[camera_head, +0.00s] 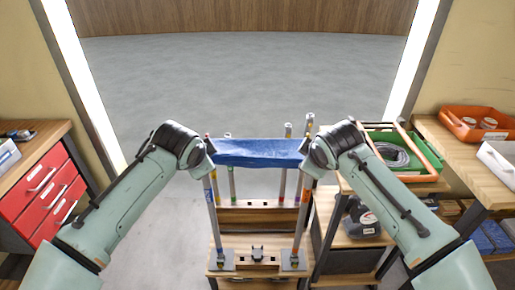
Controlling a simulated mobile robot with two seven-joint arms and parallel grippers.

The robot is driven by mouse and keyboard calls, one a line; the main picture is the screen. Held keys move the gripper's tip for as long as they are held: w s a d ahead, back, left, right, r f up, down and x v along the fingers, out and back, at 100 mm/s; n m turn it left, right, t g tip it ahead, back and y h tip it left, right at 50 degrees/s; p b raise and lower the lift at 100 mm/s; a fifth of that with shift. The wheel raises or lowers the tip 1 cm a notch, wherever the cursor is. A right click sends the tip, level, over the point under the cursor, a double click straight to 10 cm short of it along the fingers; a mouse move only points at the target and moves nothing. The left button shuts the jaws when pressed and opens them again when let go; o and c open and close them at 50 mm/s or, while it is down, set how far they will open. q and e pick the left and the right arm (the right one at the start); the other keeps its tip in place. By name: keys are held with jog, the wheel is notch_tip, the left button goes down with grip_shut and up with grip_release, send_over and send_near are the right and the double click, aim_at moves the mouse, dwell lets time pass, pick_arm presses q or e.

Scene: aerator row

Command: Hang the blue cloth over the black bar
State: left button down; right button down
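The blue cloth (258,152) is stretched level between my two grippers, above a wooden stand with upright posts. My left gripper (210,148) is at the cloth's left end and my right gripper (305,150) is at its right end. Both seem shut on the cloth, though my wrists largely hide the fingers. The cloth spans the gap with a slight sag and creases. I cannot make out the black bar; the cloth or my wrists may hide it. I cannot tell whether the cloth touches anything below it.
Metal posts (216,222) rise from the wooden stand (258,218). A wooden cart to the right carries a green crate (428,152) and a coiled cable (391,154). A red drawer cabinet (45,185) stands left, and an orange tray (470,112) lies right. The floor behind is clear.

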pick_arm(q)
jog(key=shift+w+a, duration=0.1)
jog(key=shift+a, duration=0.1)
pick_arm(e)
jog(key=shift+w+d, duration=0.1)
jog(key=shift+d, duration=0.1)
pick_arm(q)
jog(key=c, duration=1.1)
grip_release()
pick_arm(e)
jog(key=c, duration=1.1)
grip_release()
pick_arm(q)
jog(key=shift+d, duration=0.1)
pick_arm(e)
jog(key=shift+a, duration=0.1)
pick_arm(q)
jog(key=shift+d+f, duration=0.1)
pick_arm(e)
jog(key=shift+a+f, duration=0.1)
